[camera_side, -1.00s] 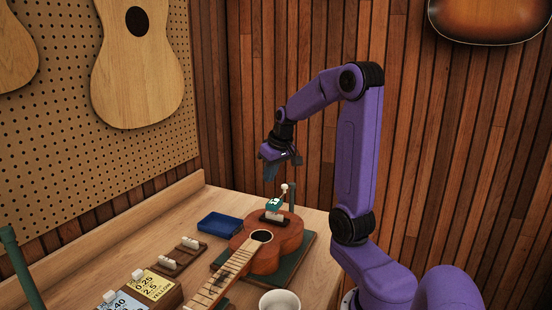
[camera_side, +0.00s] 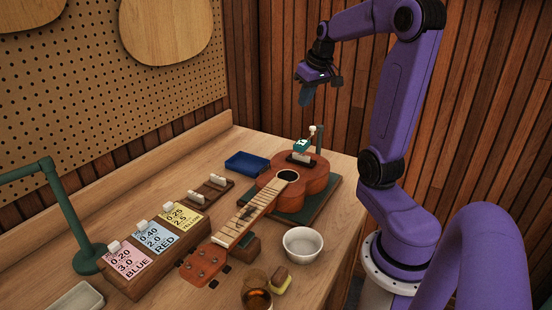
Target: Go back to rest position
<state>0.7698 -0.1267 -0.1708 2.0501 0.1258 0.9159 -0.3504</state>
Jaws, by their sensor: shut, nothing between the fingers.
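My gripper (camera_side: 304,96) is up in the air near the wooden back wall, above the far end of the bench. Its dark fingers point down, are shut and hold nothing. Below it, apart from it, the brown ukulele (camera_side: 309,181) lies face up on a dark green mat (camera_side: 325,206), with its neck toward the front left. A small teal device (camera_side: 302,145) with a white knob stands at the ukulele's bridge.
A blue tray (camera_side: 246,163) lies left of the ukulele. A wooden block with BLUE, RED and YELLOW cards (camera_side: 163,237) stands at left, beside a green stand (camera_side: 66,208).

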